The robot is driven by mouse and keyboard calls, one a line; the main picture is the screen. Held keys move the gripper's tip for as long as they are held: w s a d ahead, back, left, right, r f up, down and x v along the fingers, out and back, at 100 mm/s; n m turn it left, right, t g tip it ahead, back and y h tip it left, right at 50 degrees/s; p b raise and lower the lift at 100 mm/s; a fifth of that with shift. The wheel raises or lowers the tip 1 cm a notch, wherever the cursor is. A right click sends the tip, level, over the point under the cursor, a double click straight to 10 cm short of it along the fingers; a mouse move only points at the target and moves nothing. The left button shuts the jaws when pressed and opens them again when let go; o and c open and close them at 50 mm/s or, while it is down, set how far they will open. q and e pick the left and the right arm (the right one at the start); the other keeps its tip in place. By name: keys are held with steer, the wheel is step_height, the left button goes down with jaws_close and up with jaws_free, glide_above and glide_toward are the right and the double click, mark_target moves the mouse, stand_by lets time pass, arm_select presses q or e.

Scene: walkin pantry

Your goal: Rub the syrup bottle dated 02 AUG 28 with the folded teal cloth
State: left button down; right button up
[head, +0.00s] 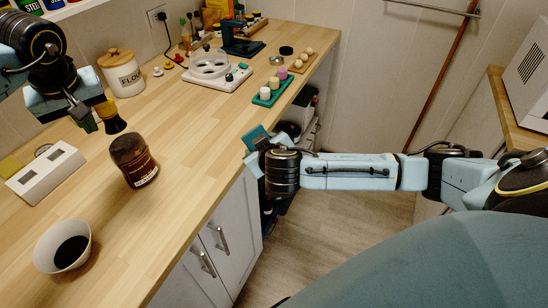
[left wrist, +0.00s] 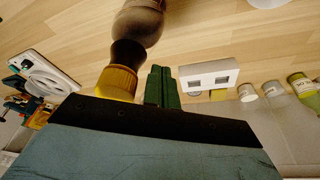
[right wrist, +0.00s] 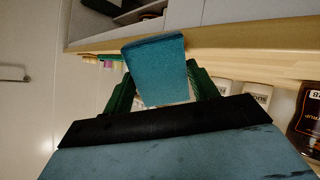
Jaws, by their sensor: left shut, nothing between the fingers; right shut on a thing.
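A dark brown syrup bottle (head: 133,160) with a label stands on the counter; its date is too small to read. It also shows in the left wrist view (left wrist: 140,20). My left gripper (head: 88,121) is shut and empty behind it, its green fingers together (left wrist: 162,88). A yellow-and-black piece (left wrist: 118,72) sits beside these fingers; I cannot tell whether it is fixed to my gripper. My right gripper (right wrist: 160,85) is shut on the folded teal cloth (right wrist: 157,62), clear of the bottle. The cloth (head: 257,138) is by the counter's front edge.
A white bowl with dark liquid (head: 63,247) stands near the front left. A white two-window display (head: 46,172) lies left of the bottle. A flour canister (head: 122,74), a white appliance (head: 212,70) and a green tray (head: 272,90) stand farther back. The middle counter is clear.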

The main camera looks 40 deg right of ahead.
mark_target(132, 156)
steer(key=a+r, duration=0.1)
steer(key=a, duration=0.1)
steer(key=w+a+r+n+t+y, duration=0.1)
steer(key=a+r, duration=0.1)
steer(key=a+r+n+t+y, duration=0.1)
steer(key=a+r, duration=0.1)
steer(key=shift+w+a, duration=0.2)
steer(key=s+a+r+n+t+y, duration=0.1)
steer(key=s+a+n+t+y, duration=0.2)
steer(key=a, duration=0.6)
steer(key=a+n+t+y, duration=0.1)
steer(key=a+n+y, duration=0.2)
steer(key=a+y, duration=0.35)
steer(key=shift+g+h, duration=0.3)
steer(key=shift+h, duration=0.35)
steer(key=shift+w+a, duration=1.1)
steer(key=shift+w, duration=0.2)
steer(key=shift+w+a, duration=1.05)
steer(key=shift+w, duration=0.25)
steer(key=shift+x, duration=0.95)
steer(key=shift+d, duration=0.1)
steer(key=shift+w+d, duration=0.3)
steer(key=shift+d, duration=0.5)
steer(key=shift+w+d, duration=0.25)
steer(key=shift+d, duration=0.6)
steer(key=shift+w+a, duration=0.1)
steer(key=shift+s+a, duration=0.3)
steer(key=shift+a, duration=0.55)
steer(key=shift+s+a, duration=0.3)
steer(key=shift+a, duration=0.5)
